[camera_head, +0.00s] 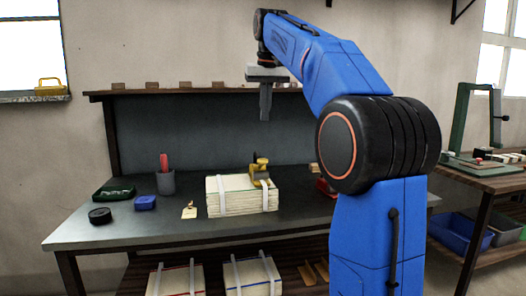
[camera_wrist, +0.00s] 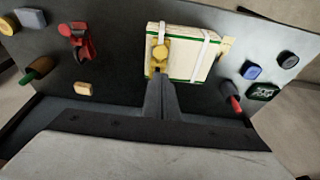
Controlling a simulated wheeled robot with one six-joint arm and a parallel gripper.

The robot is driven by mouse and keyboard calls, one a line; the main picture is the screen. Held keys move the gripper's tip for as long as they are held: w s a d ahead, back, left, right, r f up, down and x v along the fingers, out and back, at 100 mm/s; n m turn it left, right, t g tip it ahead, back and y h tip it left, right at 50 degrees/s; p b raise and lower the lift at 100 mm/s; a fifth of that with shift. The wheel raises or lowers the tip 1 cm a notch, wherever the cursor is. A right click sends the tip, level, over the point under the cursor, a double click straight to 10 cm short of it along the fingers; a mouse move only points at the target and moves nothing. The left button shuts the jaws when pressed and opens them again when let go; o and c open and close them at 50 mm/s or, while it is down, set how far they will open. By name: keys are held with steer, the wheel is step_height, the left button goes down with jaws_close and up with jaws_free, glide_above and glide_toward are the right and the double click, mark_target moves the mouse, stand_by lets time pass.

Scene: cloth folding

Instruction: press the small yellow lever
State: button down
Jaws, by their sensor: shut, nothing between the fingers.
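A small yellow lever (camera_head: 261,161) stands on a brass-yellow device at the right end of a strapped cloth stack (camera_head: 232,204) on the workbench. In the wrist view the yellow lever (camera_wrist: 160,52) shows on the stack (camera_wrist: 188,68), just beyond the fingertips in the picture. My gripper (camera_head: 265,118) points down above the bench, shut and empty, apart from the lever and higher. In the wrist view my gripper's fingers (camera_wrist: 160,80) are together and cover part of the device's near end.
A red tool (camera_wrist: 78,42) lies beside the stack, partly hidden by my arm in the head view. A grey cup (camera_head: 166,183), blue block (camera_head: 145,202), black disc (camera_head: 100,215) and green box (camera_head: 114,192) stand left. A shelf (camera_head: 190,91) runs along the back.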

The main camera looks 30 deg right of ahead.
stand_by(0.4)
glide_above(262, 159)
steer(key=s, duration=0.1)
step_height(262, 159, down, 12)
steer(key=shift+s+a, duration=0.1)
steer(key=shift+f, duration=0.8)
